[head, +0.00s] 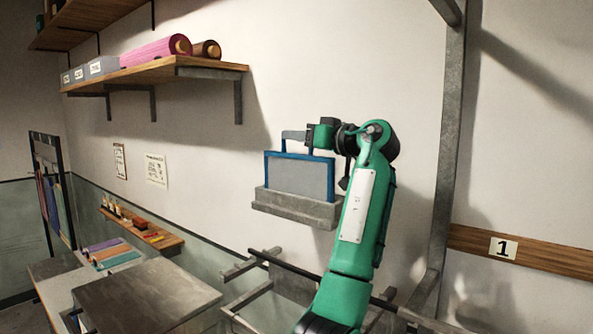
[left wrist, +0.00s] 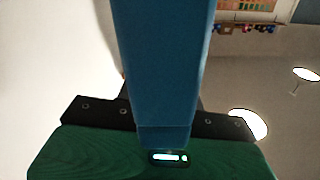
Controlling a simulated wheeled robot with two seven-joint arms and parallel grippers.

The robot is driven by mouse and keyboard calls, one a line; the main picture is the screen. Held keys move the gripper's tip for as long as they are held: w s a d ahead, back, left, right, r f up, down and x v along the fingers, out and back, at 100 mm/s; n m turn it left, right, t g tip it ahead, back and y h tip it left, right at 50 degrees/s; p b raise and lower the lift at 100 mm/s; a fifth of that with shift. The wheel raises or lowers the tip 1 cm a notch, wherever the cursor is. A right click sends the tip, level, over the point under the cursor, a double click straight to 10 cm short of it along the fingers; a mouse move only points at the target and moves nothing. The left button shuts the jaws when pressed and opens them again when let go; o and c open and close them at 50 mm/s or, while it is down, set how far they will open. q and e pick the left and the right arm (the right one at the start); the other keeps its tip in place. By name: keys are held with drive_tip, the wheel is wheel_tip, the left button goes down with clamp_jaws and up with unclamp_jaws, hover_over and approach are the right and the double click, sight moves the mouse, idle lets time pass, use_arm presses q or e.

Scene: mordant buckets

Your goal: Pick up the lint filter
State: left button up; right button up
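The lint filter (head: 300,176) is a grey panel in a blue frame with a blue handle on top. It stands upright in a grey trough (head: 297,206) at the wall, its lower edge hidden by the trough's rim. My left gripper (head: 311,133) is at the right end of the handle. In the left wrist view a blue bar (left wrist: 163,60), which looks like the handle, fills the middle close in front of the green palm. It hides the fingertips, so I cannot tell whether they grip it. My right gripper is not in view.
A wooden shelf (head: 160,72) with rolls and grey boxes is at the upper left. Metal rails (head: 270,262) run below the trough. A grey post (head: 450,150) stands right of my arm. Tables (head: 146,294) are at the lower left.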

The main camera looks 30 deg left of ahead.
use_arm(q)
drive_tip(key=shift+a, duration=0.45)
drive_tip(key=shift+d, duration=0.15)
drive_tip(key=shift+c, duration=0.7)
clamp_jaws()
drive_tip(key=shift+r, duration=0.15)
